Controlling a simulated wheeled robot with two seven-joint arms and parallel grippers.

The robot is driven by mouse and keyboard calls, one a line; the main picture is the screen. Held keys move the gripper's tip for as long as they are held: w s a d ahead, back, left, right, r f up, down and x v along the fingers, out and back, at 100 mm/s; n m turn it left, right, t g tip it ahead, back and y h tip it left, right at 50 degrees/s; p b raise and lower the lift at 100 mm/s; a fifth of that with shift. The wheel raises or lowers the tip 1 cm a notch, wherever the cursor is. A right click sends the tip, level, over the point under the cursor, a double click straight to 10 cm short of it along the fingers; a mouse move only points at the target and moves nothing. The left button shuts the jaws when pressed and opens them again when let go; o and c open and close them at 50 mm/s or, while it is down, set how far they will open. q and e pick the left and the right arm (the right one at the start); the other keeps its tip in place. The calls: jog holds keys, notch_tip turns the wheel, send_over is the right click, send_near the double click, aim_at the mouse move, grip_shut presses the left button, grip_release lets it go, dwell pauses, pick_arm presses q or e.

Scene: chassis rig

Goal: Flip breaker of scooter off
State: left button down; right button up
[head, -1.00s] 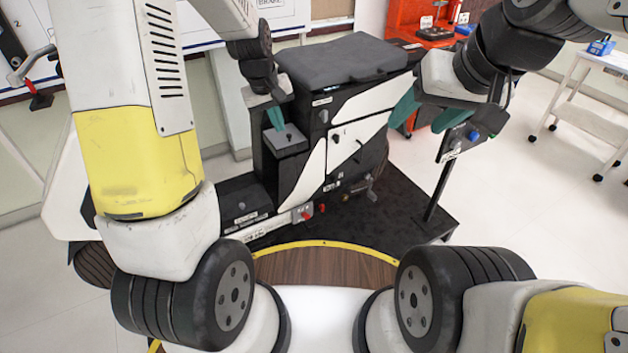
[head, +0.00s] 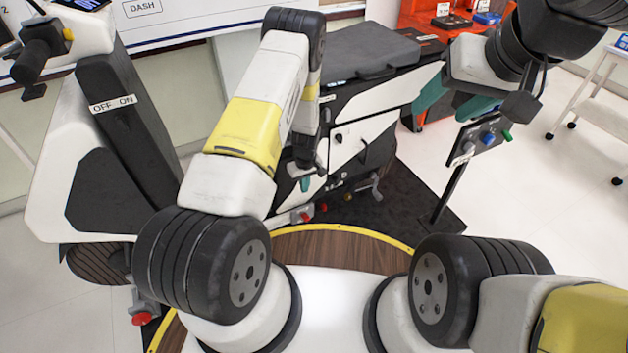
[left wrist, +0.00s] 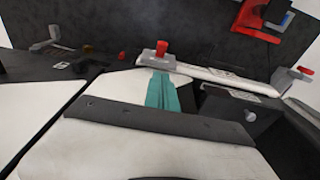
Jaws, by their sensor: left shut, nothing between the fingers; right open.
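The scooter (head: 345,145) stands on the rig, with a black seat and white side panels. A small red lever on a grey block (head: 306,216) sits low on its near side; I cannot read its label or confirm that it is the breaker. My left gripper (head: 305,184) is shut and empty, pointing down just above that lever in the head view. In the left wrist view its teal fingers (left wrist: 160,105) lie just short of a red lever (left wrist: 162,48) standing up from a grey base; contact is not clear. My right gripper (head: 455,100) is open and empty, right of the seat.
An "OFF ON" label (head: 112,104) is on the scooter's dark front column. A post with a switch panel (head: 478,140) stands at the right. Another red part (head: 141,318) is low at the left. An orange bench (head: 420,70) and a white cart (head: 595,110) are behind.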

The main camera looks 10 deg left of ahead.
pick_arm(q)
jog(key=shift+f, duration=0.25)
send_over(306, 217)
jog(key=w, duration=0.1)
jog(key=f, duration=0.9)
jog(key=shift+a, duration=0.35)
jog(key=f, duration=0.3)
jog(key=shift+s+d+f, duration=0.15)
jog(key=shift+s+d, duration=0.15)
jog(key=shift+s, duration=0.1)
jog(key=shift+s+d+f, duration=0.15)
jog(key=shift+f, duration=0.35)
jog(key=shift+s, duration=0.1)
jog(key=shift+s+d+f, duration=0.1)
jog(key=shift+f, duration=0.05)
